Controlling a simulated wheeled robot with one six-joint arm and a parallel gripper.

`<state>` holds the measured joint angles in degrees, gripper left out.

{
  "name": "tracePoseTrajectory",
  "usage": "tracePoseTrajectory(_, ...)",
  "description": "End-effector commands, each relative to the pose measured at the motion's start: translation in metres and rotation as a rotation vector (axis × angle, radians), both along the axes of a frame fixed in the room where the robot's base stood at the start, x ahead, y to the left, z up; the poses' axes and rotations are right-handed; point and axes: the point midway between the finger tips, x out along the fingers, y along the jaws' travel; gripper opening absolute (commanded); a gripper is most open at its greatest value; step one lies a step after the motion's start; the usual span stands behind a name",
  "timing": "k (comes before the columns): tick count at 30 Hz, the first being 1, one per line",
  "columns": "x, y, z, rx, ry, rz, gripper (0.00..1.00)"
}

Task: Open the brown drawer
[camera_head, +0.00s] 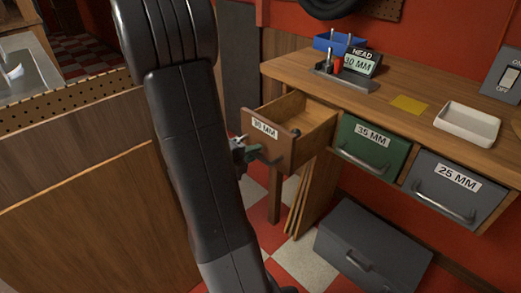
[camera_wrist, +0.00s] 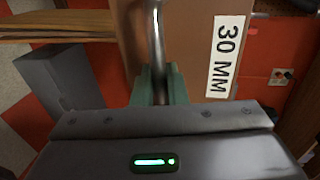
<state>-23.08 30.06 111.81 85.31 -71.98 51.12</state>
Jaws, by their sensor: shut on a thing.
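The brown drawer (camera_head: 268,143), labelled 30 MM, is pulled out from the left end of the wooden workbench, and its inside shows. In the wrist view its brown front (camera_wrist: 196,60) and metal bar handle (camera_wrist: 155,40) are close up. My gripper (camera_head: 243,152) is at the drawer's front, partly hidden behind my arm in the head view. In the wrist view my gripper's green fingers (camera_wrist: 158,86) are shut on the handle, one on each side of it.
A green 35 MM drawer (camera_head: 372,147) and a grey 25 MM drawer (camera_head: 450,187) are closed to the right. A grey toolbox (camera_head: 372,250) lies on the checkered floor below. A pegboard-edged wooden counter (camera_head: 80,165) stands at left. A white tray (camera_head: 467,124) is on the bench.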

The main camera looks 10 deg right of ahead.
Motion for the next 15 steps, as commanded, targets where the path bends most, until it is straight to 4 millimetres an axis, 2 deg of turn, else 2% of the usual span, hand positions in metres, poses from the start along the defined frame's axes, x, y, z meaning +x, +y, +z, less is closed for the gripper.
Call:
tracePoseTrajectory(12, -0.0016, 0.0022, -0.0001, 0.001, -0.001, 0.0, 0.0)
tracePoseTrajectory(13, -0.0016, 0.0022, -0.0001, 0.001, -0.001, 0.0, 0.18)
tracePoseTrajectory(15, -0.0016, 0.0022, -0.0001, 0.001, -0.001, 0.0, 0.31)
